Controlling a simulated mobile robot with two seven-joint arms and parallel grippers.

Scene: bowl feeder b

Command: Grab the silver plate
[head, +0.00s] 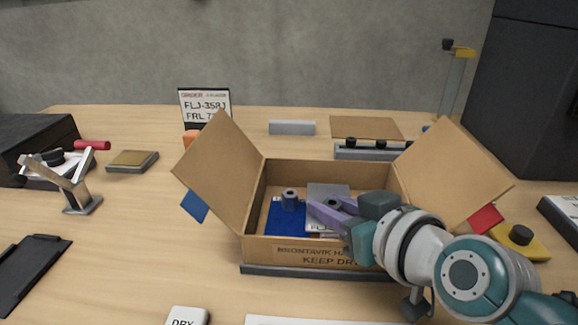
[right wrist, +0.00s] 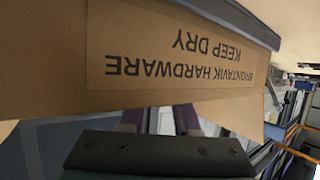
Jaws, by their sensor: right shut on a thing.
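An open cardboard box (head: 300,252) stands in the middle of the table, flaps spread. A flat silver-grey plate (head: 327,190) is inside it, partly hidden by my right gripper (head: 334,208). The purple fingers reach into the box over its front wall and are shut on the plate; the exact contact is hard to see. In the right wrist view, a light grey surface shows between the purple fingers (right wrist: 158,120), below the box's printed front wall (right wrist: 180,60). My left gripper is not in view.
A metal stand (head: 75,185) and black clipboard (head: 30,268) are at left. A yellow block with a black knob (head: 521,236) is at right.

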